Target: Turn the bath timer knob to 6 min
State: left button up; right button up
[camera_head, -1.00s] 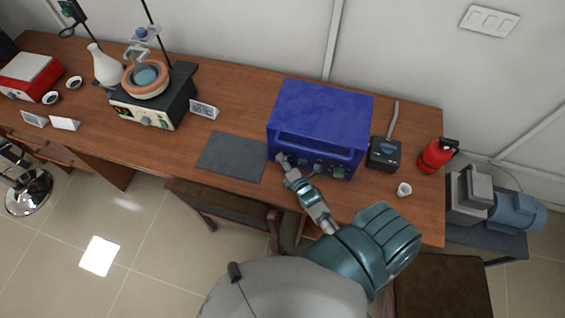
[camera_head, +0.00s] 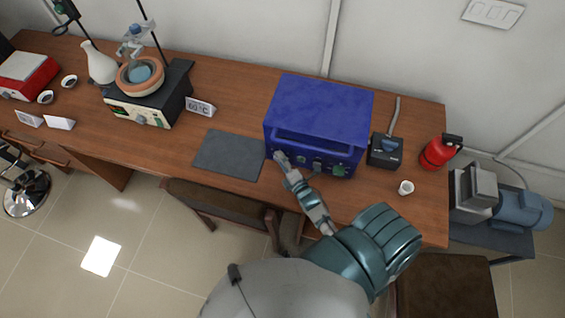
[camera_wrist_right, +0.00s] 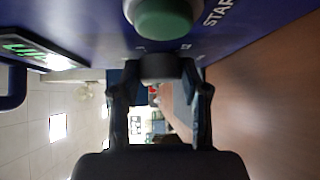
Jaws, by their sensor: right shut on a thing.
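The blue bath (camera_head: 318,112) stands on the bench, with small knobs and a green button (camera_head: 339,171) on its front panel. My right gripper (camera_head: 281,158) is at the left end of that panel in the head view and partly covers it. In the right wrist view its two fingers (camera_wrist_right: 161,72) are shut on a dark round knob (camera_wrist_right: 162,67) at the panel. A larger green button (camera_wrist_right: 165,18) with the word START beside it shows above. A green-lit display (camera_wrist_right: 35,50) shows at the left. The knob's pointer and scale cannot be read. My left gripper is out of view.
A grey mat (camera_head: 229,154) lies left of the bath. A heating device (camera_head: 150,100) is further left. Chairs stand below the bench.

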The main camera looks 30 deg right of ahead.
jog(key=shift+s+a+f+m+t+b, duration=0.1)
jog(key=shift+a+f+m+t+b, duration=0.1)
jog(key=shift+f+m+t+b, duration=0.75)
jog(key=shift+r+b, duration=0.25)
jog(key=shift+b, duration=0.25)
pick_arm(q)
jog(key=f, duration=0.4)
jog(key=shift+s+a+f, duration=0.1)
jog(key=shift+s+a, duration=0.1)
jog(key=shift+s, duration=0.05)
pick_arm(e)
jog(key=shift+r, duration=0.1)
jog(key=o, duration=1.1)
jog(key=shift+o, duration=0.2)
jog(key=shift+r, duration=0.2)
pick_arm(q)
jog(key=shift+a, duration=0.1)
pick_arm(e)
jog(key=s, duration=0.4)
jog(key=s+f, duration=0.1)
jog(key=s, duration=0.2)
jog(key=s+a, duration=0.1)
jog(key=s, duration=0.3)
jog(key=shift+s+f, duration=0.25)
jog(key=shift+s, duration=0.1)
